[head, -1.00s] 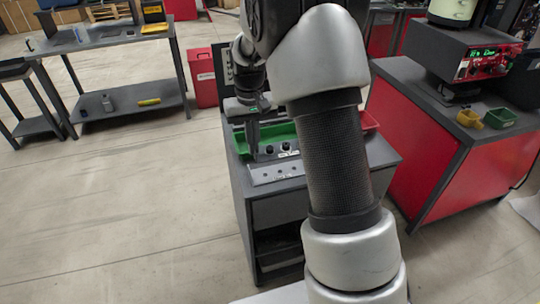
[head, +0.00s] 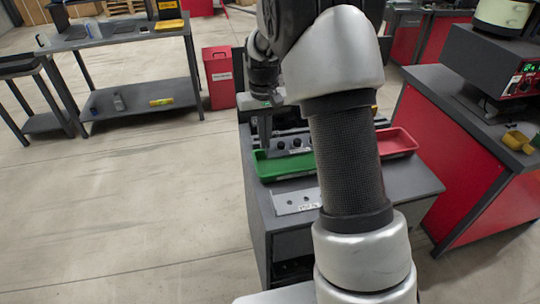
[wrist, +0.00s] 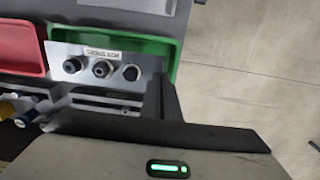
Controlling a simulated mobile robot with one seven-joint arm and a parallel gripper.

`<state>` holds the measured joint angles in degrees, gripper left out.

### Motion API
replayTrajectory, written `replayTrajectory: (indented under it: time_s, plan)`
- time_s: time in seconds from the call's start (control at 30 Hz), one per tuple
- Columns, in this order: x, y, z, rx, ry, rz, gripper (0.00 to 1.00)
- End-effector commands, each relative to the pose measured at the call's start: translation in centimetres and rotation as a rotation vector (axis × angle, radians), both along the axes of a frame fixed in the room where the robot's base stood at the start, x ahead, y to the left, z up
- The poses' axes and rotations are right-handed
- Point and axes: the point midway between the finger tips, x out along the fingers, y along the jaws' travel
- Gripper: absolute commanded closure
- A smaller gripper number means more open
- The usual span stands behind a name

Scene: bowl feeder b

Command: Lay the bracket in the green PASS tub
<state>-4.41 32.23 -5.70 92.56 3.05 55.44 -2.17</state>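The bracket (wrist: 88,80) is a silver plate with dark round fittings and a white label. In the wrist view it lies over the green tub (wrist: 173,57), whose rim shows beyond and to the right of it. In the head view the bracket (head: 288,147) overlaps the far side of the green tub (head: 277,170). My gripper (wrist: 162,88) is at the bracket's right end and looks shut on it; the exact contact is hidden by the fingers. In the head view my gripper (head: 265,142) points down. I cannot tell whether the bracket touches the tub.
A red tub (head: 399,141) sits to the right of the green one. A silver plate with holes (head: 297,201) lies nearer me on the grey cabinet top (head: 400,180). A red workbench (head: 465,175) stands at right. Open floor (head: 150,210) lies left.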

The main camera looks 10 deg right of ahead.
Motion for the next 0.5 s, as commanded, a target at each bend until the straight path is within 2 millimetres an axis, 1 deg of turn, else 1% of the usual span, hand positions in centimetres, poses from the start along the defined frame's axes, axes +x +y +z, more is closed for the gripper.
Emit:
replayTrajectory:
  time_s: [0.03,0.17,0.4,0.5]
  plan:
    - [0.0,0.0,-0.6,-0.001,0.000,0.000,1.00]
    - [0.0,0.0,-1.7,-0.001,-0.002,0.000,1.00]
    - [0.0,0.0,-5.4,-0.001,0.000,0.000,1.00]
    - [0.0,0.0,-5.7,-0.001,-0.002,0.000,1.00]
